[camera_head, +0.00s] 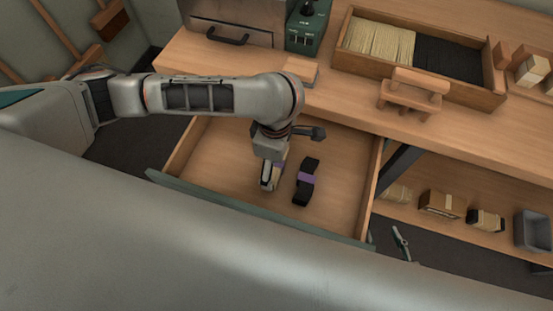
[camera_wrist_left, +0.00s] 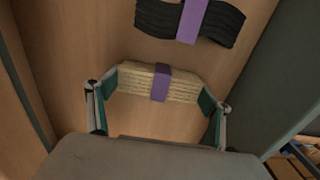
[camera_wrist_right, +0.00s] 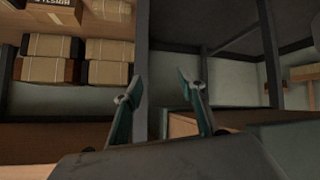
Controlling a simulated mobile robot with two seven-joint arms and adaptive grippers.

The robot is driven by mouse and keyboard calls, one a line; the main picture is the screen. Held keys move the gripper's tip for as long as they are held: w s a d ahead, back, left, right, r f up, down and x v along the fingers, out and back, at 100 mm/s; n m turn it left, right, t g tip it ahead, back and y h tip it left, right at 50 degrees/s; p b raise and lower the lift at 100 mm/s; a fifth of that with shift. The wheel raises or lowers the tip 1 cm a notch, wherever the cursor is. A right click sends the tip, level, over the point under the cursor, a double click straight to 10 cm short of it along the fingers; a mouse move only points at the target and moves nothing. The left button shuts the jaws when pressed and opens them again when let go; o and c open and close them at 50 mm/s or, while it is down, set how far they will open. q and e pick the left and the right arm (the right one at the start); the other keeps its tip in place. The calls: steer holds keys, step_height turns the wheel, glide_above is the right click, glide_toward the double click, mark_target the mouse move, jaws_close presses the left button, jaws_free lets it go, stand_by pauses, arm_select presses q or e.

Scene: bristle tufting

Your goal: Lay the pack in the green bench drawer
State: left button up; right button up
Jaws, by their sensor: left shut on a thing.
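The green-fronted bench drawer (camera_head: 335,215) is pulled open below the bench top. My left gripper (camera_head: 270,178) is inside the drawer's outline. It is shut on a pale bristle pack with a purple band (camera_wrist_left: 132,80); both fingers press on its ends. In the head view this pack is mostly hidden behind the gripper. A black pack with a purple band (camera_head: 307,184) lies on the drawer floor just right of the gripper, also seen in the left wrist view (camera_wrist_left: 155,20). My right gripper (camera_wrist_right: 162,82) is open and empty, away from the drawer.
A wooden tray (camera_head: 345,55) of pale and black bristles stands on the bench top near a small wooden stand (camera_head: 412,92) and a green box (camera_head: 305,30). A lower shelf at right holds several packs and a grey bin (camera_head: 533,230). The drawer's right part is bare.

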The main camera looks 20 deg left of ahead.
arm_select(q)
steer(key=shift+r, duration=0.15)
arm_select(e)
steer(key=shift+w+r, duration=0.4)
steer(key=shift+w, duration=0.05)
arm_select(q)
steer(key=o, duration=1.1)
steer(key=shift+f, duration=0.2)
steer(key=shift+r, duration=0.1)
arm_select(e)
steer(key=shift+s+a+f, duration=0.1)
steer(key=shift+s, duration=0.05)
arm_select(q)
steer(key=shift+r, duration=0.3)
steer(key=shift+r+p, duration=2)
steer(key=shift+r, duration=3.75)
arm_select(e)
steer(key=shift+s+a+r, duration=0.1)
steer(key=shift+s+r, duration=0.1)
steer(key=shift+r, duration=0.25)
steer(key=shift+s+a+r, duration=0.1)
steer(key=shift+s+r, duration=0.1)
steer(key=shift+r, duration=0.25)
